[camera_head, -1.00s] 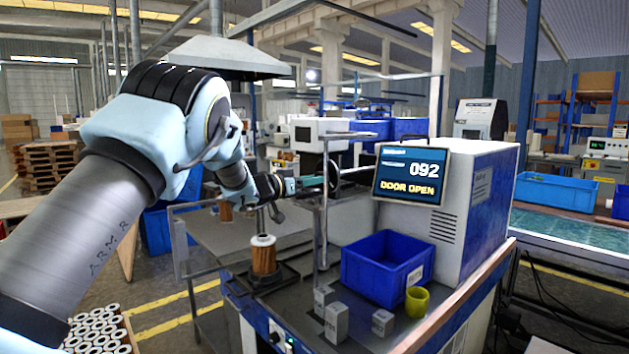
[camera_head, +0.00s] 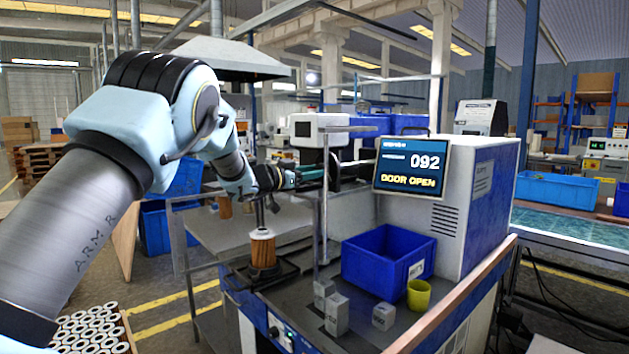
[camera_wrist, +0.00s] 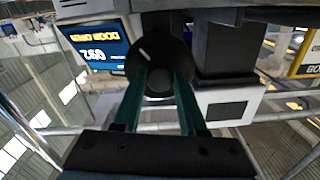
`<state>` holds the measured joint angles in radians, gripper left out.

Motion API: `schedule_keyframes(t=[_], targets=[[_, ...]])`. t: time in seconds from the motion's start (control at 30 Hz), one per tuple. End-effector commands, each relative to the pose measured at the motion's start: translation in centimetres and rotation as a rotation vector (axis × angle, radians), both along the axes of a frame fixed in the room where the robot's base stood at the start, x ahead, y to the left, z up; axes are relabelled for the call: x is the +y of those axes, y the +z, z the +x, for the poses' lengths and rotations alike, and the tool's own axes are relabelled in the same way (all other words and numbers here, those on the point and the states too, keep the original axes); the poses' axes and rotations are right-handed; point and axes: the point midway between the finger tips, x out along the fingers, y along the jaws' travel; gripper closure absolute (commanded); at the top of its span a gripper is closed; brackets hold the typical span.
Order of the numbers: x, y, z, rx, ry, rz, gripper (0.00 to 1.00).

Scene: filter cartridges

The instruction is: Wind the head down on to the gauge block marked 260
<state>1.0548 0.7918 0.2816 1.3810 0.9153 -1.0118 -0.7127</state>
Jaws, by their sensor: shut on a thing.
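My gripper (camera_head: 316,172) reaches to the upright post of the bench machine. In the wrist view its two green fingers (camera_wrist: 158,82) are shut on a round black knob (camera_wrist: 148,66) with a white mark. Several small grey gauge blocks stand on the bench front: one (camera_head: 324,291), a taller one (camera_head: 336,314) and a low one (camera_head: 383,317). Their marks are too small to read. The screen (camera_head: 411,167) shows 092 and DOOR OPEN. I cannot make out the head clearly behind my arm.
An orange filter cartridge (camera_head: 262,250) stands upright on a black fixture at the bench's left. A thin metal post (camera_head: 322,225) rises between cartridge and bin. White filters fill a tray (camera_head: 128,335) at lower left.

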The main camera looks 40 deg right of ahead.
Motion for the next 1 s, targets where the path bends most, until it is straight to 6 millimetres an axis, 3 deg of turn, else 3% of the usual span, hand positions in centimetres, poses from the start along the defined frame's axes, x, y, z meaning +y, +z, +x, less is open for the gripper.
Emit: schedule_keyframes(t=[1.0], targets=[[0.0, -0.48, 0.12, -0.967, 0.0, -0.057, 1.0]])
